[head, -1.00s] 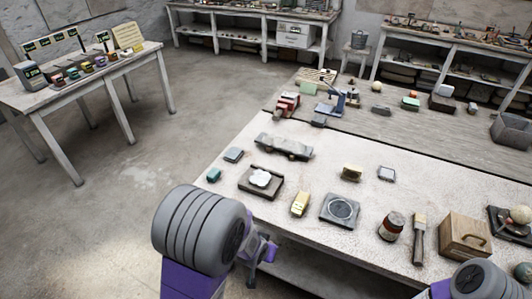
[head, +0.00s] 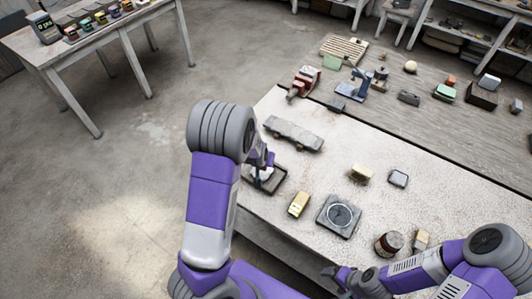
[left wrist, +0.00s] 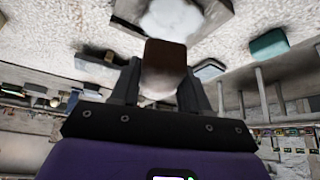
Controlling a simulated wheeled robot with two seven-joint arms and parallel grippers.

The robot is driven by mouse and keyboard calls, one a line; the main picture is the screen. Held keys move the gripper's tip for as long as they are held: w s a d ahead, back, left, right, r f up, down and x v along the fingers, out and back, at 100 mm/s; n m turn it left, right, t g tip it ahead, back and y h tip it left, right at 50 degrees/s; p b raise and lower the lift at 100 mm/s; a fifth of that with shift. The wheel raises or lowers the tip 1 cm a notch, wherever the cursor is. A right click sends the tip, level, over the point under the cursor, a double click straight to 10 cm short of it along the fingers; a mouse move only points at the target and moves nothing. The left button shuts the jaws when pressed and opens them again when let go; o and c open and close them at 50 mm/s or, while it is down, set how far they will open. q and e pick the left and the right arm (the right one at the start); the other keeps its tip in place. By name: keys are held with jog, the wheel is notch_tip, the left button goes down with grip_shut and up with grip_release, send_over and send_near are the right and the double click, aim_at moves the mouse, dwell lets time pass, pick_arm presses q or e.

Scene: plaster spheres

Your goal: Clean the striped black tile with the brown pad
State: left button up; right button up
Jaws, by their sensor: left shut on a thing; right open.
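My left gripper (head: 265,160) is over the dark tray (head: 274,184) with white stuff at the table's left edge. In the left wrist view it is shut on the brown pad (left wrist: 165,55), which has a paler end; the white stuff (left wrist: 172,17) shows just beyond. Whether the pad touches it, I cannot tell. A dark square tile (head: 327,228) with a pale ring lies to the right of the tray; stripes cannot be made out. My right gripper (head: 338,274) is open at the table's front edge.
A yellow block (head: 299,204) lies between tray and tile. A tan block (head: 360,174) and a grey block (head: 398,178) lie behind the tile. A dark jar (head: 388,244) and a brush (head: 421,240) are to its right. A grey slab (head: 293,133) lies behind the tray.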

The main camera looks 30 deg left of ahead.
aim_at(263, 175)
pick_arm(q)
jog(key=shift+s+f+b, duration=0.25)
jog(key=shift+f+b, duration=0.35)
jog(key=shift+f, duration=0.15)
jog(key=shift+w+f+b, duration=0.1)
jog(key=shift+f+b, duration=2.1)
jog(key=shift+f, duration=0.4)
jog(key=shift+f, duration=0.3)
jog(key=shift+s+d+r, duration=0.15)
jog(key=shift+s, duration=0.2)
jog(key=shift+s+d, duration=0.15)
jog(key=shift+s, duration=0.4)
jog(key=shift+w, duration=0.1)
